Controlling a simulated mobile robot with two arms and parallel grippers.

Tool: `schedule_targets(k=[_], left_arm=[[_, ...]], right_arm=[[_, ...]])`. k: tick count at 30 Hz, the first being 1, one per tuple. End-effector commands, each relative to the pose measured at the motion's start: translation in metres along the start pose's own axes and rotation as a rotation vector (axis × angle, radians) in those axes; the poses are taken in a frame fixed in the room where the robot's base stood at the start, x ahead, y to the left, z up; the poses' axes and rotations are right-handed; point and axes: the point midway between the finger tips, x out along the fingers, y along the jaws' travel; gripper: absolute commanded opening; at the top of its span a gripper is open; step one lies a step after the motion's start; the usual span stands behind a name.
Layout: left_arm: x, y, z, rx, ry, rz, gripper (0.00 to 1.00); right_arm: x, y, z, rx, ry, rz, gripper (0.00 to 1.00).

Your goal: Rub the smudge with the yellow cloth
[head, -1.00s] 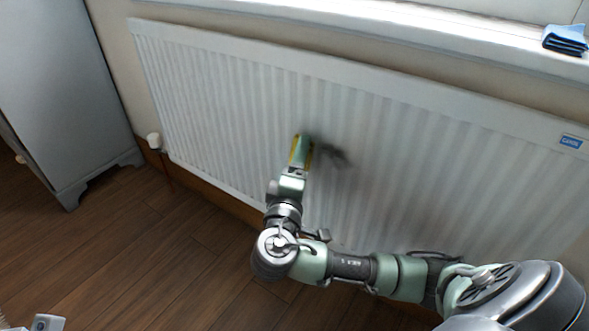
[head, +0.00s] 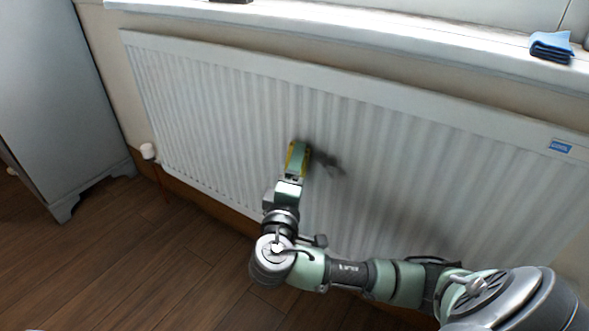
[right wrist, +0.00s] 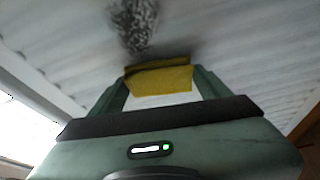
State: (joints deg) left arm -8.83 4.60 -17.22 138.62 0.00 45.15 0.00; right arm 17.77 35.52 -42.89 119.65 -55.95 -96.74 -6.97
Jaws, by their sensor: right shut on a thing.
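The smudge (head: 326,160) is a dark grey patch on the ribbed face of the white radiator (head: 400,140). It also shows in the right wrist view (right wrist: 135,22), just beyond my fingertips. My right gripper (head: 298,158) is shut on the yellow cloth (right wrist: 160,79), which is folded between its two green fingers. In the head view only a thin yellow edge of the cloth shows, at the left end of the smudge. The cloth is at or very near the radiator face; I cannot tell whether it touches. My left gripper is not in view.
A folded blue cloth (head: 551,46) lies on the white windowsill (head: 440,45) above the radiator. A grey cabinet (head: 45,100) stands at the left. A white valve (head: 148,151) sticks out at the radiator's left end. The wooden floor (head: 130,260) is clear.

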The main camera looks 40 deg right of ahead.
Motion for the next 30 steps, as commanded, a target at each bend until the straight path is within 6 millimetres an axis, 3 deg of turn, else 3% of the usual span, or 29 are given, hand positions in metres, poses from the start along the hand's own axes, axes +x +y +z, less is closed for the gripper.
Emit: schedule_targets(k=[23,30], left_arm=[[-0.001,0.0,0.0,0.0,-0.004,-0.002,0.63],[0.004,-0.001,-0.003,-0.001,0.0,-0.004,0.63]], right_arm=[[0.013,0.0,0.006,0.0,0.0,-0.001,0.45],[0.006,0.004,0.021,-0.002,-0.001,-0.001,0.45]])
